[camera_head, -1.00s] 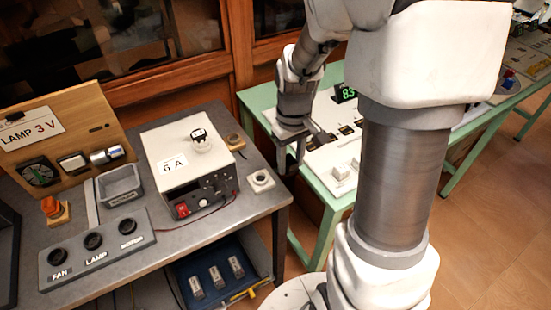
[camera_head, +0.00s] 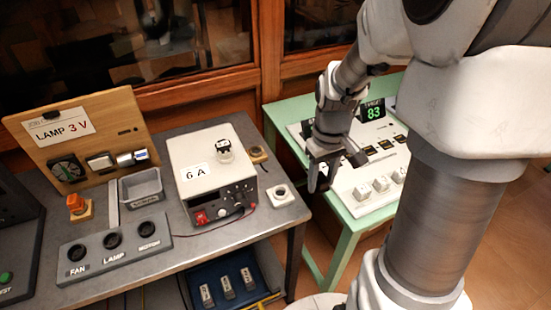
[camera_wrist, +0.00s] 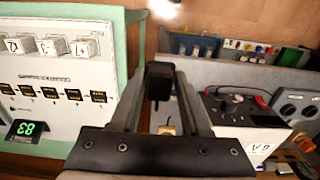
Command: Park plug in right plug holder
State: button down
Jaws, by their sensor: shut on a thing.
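My gripper (camera_head: 320,188) is in the head view, above the gap between the grey bench and the green table. In the wrist view my gripper (camera_wrist: 160,85) is shut on a dark, blocky plug (camera_wrist: 160,78), held between the fingertips. In the head view the plug is hard to tell from the dark fingers. A pale square holder with a dark round hole (camera_head: 282,195) sits on the grey bench's right edge, left of my gripper and apart from it. A second small block with a dark centre (camera_head: 257,154) sits behind it.
The power supply (camera_head: 212,172) marked 6 A stands left of the holder. A FAN, LAMP and MOTOR socket strip (camera_head: 116,249) lies at the bench front. The white control panel (camera_head: 372,170) on the green table (camera_head: 345,243) is close to my gripper's right.

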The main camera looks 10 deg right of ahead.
jog(key=shift+w, duration=0.15)
jog(key=w+a+r+p, duration=0.1)
jog(key=w+a+p, duration=0.25)
jog(key=w, duration=1.05)
jog(key=shift+w+a+f+p, duration=0.45)
jog(key=shift+w+a+f, duration=0.85)
jog(key=shift+w, duration=0.9)
jog(key=shift+w+a+f+p, duration=0.5)
jog(key=shift+w+a+f, duration=0.75)
jog(key=shift+w, duration=1)
jog(key=shift+w+a+f+p, duration=0.45)
jog(key=shift+w+a+f, duration=0.5)
jog(key=shift+w+f, duration=0.95)
jog(key=shift+w+f+b, duration=0.3)
jog(key=shift+f+b, duration=0.1)
jog(key=shift+b, duration=0.1)
jog(key=shift+f+b, duration=1.1)
jog(key=shift+b, duration=0.1)
grip_release()
